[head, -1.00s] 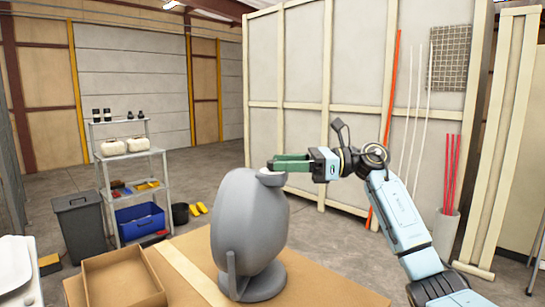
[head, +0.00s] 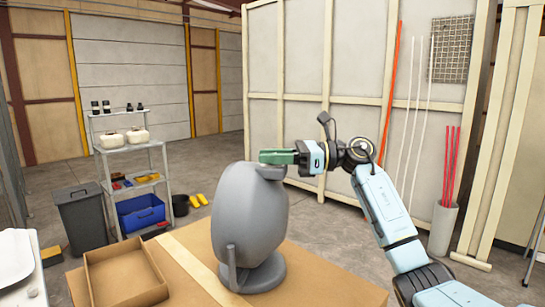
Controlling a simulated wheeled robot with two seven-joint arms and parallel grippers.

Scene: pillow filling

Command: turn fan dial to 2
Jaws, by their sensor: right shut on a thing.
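A grey rounded fan (head: 248,212) stands on its round base (head: 262,272) on the brown table, with its back or side toward me. Its dial (head: 270,172) sits at the top right of the housing and is mostly hidden behind my gripper. My right gripper (head: 270,157) reaches in from the right with its green fingers level over the top of the fan, shut on the dial. The dial's markings cannot be read from here. My left gripper is not in view.
An open cardboard box (head: 122,276) lies on the table (head: 325,285) left of the fan. A grey shelf (head: 130,166) with bins and a dark trash can (head: 80,215) stand behind on the left. The table right of the fan is clear.

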